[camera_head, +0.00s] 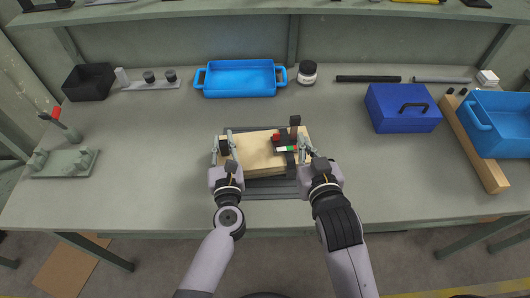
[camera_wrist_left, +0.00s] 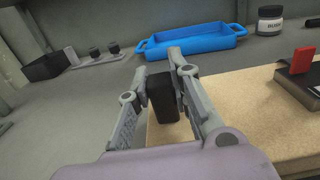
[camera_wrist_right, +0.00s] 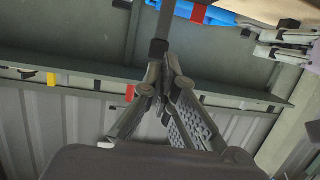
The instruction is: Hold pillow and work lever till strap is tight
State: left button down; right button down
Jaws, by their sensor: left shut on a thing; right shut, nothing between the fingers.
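The tan pillow block (camera_head: 253,157) lies on a dark slatted base (camera_head: 262,189) at the table's front middle. My left gripper (camera_head: 225,143) is shut on a black block (camera_wrist_left: 163,97) at the pillow's left end. A dark ratchet housing with a red tab (camera_head: 276,136) sits on the pillow's right part; the tab also shows in the left wrist view (camera_wrist_left: 303,60). A white and green strip (camera_head: 287,149) lies beside it. The black-tipped lever (camera_head: 295,120) stands upright there. My right gripper (camera_head: 302,146) is shut and empty beside the lever; contact is unclear.
Behind are a blue tray (camera_head: 240,92), a jar (camera_head: 307,72) and a black bin (camera_head: 89,81). A blue toolbox (camera_head: 402,121) stands right, a fixture with a red-tipped handle (camera_head: 63,163) left.

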aim_at(296, 124)
jog(key=shift+x, duration=2.7)
jog(key=shift+w+f, duration=0.1)
jog(key=shift+x, duration=2.15)
jog(key=shift+v, duration=2.3)
jog(key=shift+w, duration=0.1)
